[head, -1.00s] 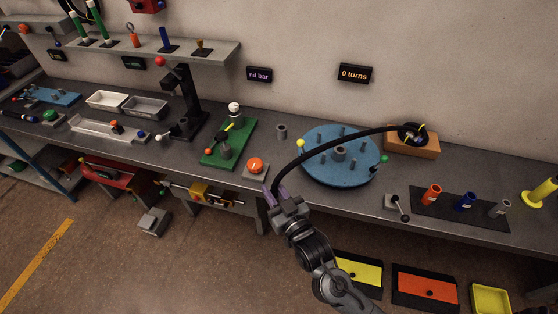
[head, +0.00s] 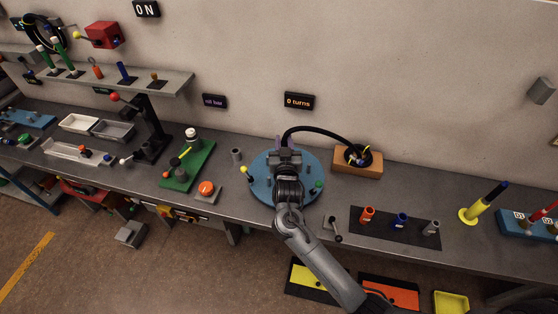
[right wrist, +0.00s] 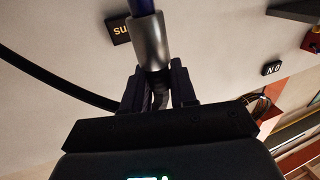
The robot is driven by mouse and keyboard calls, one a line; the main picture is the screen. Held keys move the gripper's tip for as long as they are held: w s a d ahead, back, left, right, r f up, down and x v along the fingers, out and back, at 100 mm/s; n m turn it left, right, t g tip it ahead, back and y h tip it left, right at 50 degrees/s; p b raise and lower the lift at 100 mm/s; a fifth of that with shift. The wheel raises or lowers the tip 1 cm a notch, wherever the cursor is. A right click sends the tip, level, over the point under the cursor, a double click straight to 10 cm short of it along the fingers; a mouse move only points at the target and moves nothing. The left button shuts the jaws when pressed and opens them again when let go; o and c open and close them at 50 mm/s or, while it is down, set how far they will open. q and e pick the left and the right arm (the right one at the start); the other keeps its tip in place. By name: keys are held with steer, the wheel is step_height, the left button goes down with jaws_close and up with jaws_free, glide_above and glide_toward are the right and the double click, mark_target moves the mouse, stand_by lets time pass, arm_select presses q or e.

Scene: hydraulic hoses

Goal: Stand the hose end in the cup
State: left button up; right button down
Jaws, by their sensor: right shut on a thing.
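My right gripper (head: 287,146) is over the blue turntable (head: 260,190), near its back edge in the head view. In the right wrist view its fingers are shut on the hose end, a grey metal fitting (right wrist: 150,42) with a blue tip. The black hose (head: 325,132) arcs from the gripper to a coil on a wooden block. A small grey cup (head: 236,154) stands on the bench left of the turntable, apart from the hose. My gripper and arm hide the turntable's middle. My left gripper is out of view.
The wooden block (head: 371,173) stands right of the turntable. Short pegs and a yellow-knobbed lever (head: 245,171) are around the turntable. A green board (head: 199,175) and orange button (head: 206,188) lie left. A dark mat (head: 385,235) with coloured cups lies right.

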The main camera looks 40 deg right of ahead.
steer(key=shift+w+d+r+m+g+h, duration=0.3)
steer(key=shift+w+d+r+m+h, duration=0.1)
steer(key=shift+d+r, duration=0.2)
steer(key=shift+p, duration=0.35)
step_height(320, 180, down, 6)
steer(key=b, duration=0.3)
stand_by(0.5)
stand_by(0.8)
